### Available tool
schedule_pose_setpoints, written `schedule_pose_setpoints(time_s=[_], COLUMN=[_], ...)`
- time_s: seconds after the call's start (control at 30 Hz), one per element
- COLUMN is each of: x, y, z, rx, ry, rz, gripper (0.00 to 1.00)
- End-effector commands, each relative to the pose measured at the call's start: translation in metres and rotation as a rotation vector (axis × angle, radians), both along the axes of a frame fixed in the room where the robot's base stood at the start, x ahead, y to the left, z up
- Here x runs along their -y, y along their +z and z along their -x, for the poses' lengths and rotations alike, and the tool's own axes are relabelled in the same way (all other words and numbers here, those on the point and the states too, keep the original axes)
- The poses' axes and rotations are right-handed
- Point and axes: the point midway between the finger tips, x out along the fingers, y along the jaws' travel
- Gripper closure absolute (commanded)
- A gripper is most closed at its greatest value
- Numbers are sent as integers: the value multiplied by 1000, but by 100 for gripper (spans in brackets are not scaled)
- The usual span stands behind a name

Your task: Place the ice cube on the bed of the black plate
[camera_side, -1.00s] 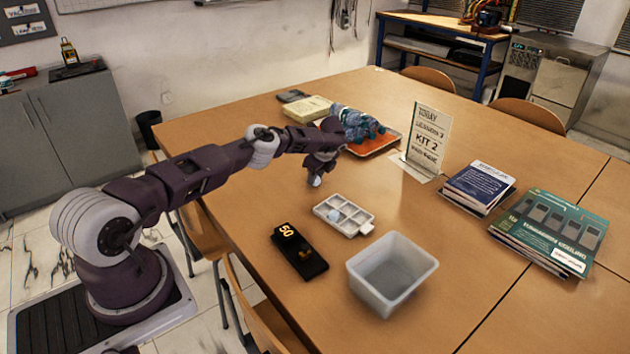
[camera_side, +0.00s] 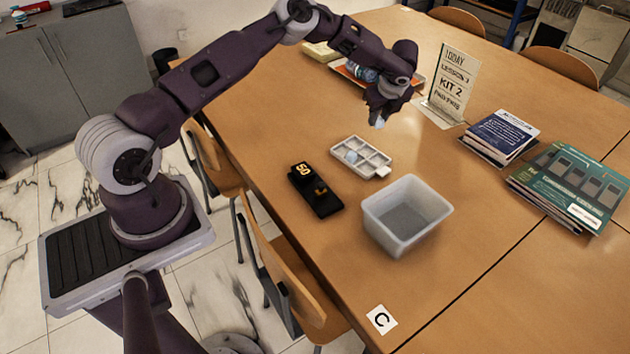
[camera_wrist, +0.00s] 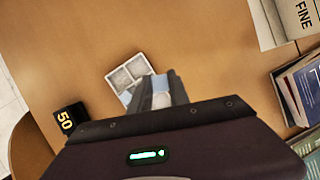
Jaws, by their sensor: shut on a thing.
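My gripper (camera_side: 378,118) is in the air behind the ice tray, shut on a small pale ice cube that shows at its fingertips (camera_side: 379,122). In the wrist view the fingers (camera_wrist: 162,92) point toward the tray, with a pale piece between them (camera_wrist: 161,100). The black plate (camera_side: 326,205) lies on the table left of the tray. It bears a raised block marked 50 (camera_side: 302,170) at its far end and a small yellow mark on its bed. The plate's 50 end shows in the wrist view (camera_wrist: 68,120); my gripper body hides the rest.
The white compartment tray (camera_side: 375,158) holds another pale cube (camera_side: 352,157). A clear grey bin (camera_side: 408,215) stands right of the plate. A KIT 2 sign (camera_side: 450,85), booklets (camera_side: 500,137) and an orange tray (camera_side: 345,70) are farther off.

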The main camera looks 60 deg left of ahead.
Motion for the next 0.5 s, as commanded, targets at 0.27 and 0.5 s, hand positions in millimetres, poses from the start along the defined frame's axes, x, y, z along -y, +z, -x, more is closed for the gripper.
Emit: schedule_pose_setpoints(time_s=[0.27, 0.5], x=[66, 55], y=[-13, 4], z=[74, 172], rx=[-36, -68], ry=[-100, 62], rz=[-18, -18], gripper=[100, 100])
